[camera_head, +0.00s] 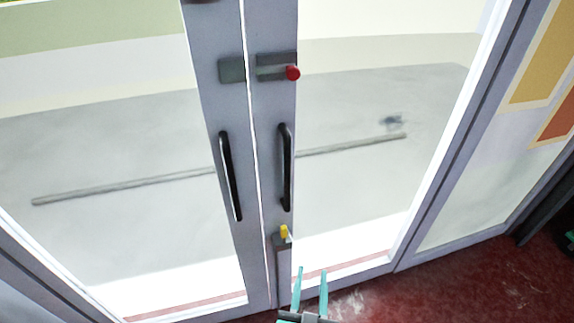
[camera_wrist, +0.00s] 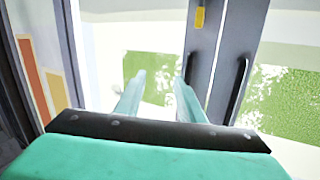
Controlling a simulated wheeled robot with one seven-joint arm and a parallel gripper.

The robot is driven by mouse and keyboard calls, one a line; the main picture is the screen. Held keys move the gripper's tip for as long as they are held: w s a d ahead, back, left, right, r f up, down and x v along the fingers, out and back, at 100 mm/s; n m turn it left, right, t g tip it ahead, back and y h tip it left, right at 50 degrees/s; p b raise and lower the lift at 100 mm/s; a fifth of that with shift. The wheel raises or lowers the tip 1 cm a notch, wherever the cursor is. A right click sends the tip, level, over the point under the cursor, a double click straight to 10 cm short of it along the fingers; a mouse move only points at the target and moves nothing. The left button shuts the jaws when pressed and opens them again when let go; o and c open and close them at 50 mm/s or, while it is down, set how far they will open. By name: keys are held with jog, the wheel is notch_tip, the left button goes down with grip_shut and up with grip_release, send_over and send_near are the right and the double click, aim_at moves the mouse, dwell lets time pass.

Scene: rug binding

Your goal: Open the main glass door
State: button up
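The main glass door has two leaves with grey frames, a left leaf (camera_head: 205,90) and a right leaf (camera_head: 270,110), meeting in a narrow upright gap; they look closed. Each has a black upright handle, left (camera_head: 231,176) and right (camera_head: 286,168). A red knob (camera_head: 292,73) sits on a latch plate across the seam above the handles. A yellow knob (camera_head: 284,231) sits low on the right leaf, and a yellow piece (camera_wrist: 199,18) shows in the wrist view. My teal gripper (camera_head: 312,270) is open and empty, below the yellow knob; its fingers (camera_wrist: 157,80) are apart.
A fixed glass panel (camera_head: 480,200) and orange and yellow wall panels (camera_head: 545,60) stand to the right. Dark red floor (camera_head: 440,295) lies in front. A dark object (camera_head: 550,205) is at the right edge. Pale ground shows through the glass.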

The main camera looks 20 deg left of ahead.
jog(key=w+a+r+n+y, duration=0.25)
jog(key=w+a+r, duration=0.25)
jog(key=w+r, duration=0.4)
jog(key=n+y, duration=0.1)
jog(key=y, duration=0.1)
send_near(288, 159)
jog(key=x, duration=1.1)
jog(key=shift+c, duration=0.6)
grip_shut()
